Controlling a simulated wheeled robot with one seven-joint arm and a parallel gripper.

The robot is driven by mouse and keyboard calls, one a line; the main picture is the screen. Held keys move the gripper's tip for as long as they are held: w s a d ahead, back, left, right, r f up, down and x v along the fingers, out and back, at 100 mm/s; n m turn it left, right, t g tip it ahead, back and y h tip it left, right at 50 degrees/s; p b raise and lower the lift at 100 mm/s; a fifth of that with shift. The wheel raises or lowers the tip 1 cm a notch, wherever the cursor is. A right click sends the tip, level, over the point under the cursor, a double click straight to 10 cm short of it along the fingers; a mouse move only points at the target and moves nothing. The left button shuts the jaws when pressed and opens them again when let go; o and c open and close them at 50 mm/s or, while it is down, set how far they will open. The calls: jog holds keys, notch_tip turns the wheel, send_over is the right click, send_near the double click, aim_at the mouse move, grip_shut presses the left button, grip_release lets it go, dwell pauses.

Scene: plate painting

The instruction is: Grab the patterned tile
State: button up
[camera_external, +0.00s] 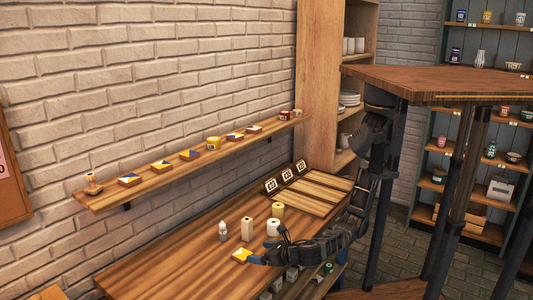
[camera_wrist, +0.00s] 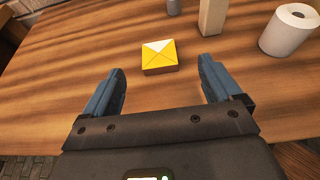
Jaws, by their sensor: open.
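A patterned tile (camera_wrist: 159,56), yellow with a white triangle on its top, lies flat on the wooden table (camera_wrist: 60,75) in the wrist view. My gripper (camera_wrist: 162,75) is open, with its two blue-grey fingers spread apart. The tile lies just beyond the fingertips and roughly midway between them, and nothing is held. In the external view the same tile (camera_external: 242,255) is near the table's front edge, at the end of my gripper (camera_external: 254,258). Other patterned tiles, such as one with blue, white and yellow (camera_external: 129,180), lie on the wall shelf (camera_external: 100,203).
Behind the tile stand a small bottle (camera_external: 222,231), a beige block (camera_external: 247,229), a white roll (camera_external: 273,227) and a yellowish cylinder (camera_external: 277,210). A wooden tray with slats (camera_external: 315,192) lies at the table's far end. The table left of the tile is clear.

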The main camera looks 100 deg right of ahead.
aim_at(243, 254)
jog(key=shift+w+f, duration=0.1)
jog(key=shift+f, duration=0.65)
jog(key=shift+w+d+f, duration=0.15)
jog(key=shift+d+f, duration=0.05)
jog(key=shift+f, duration=0.05)
jog(key=shift+w+x, duration=0.2)
jog(key=shift+x, duration=3.35)
jog(key=shift+a+r, duration=0.15)
jog(key=shift+c, duration=0.2)
jog(key=c, duration=1.1)
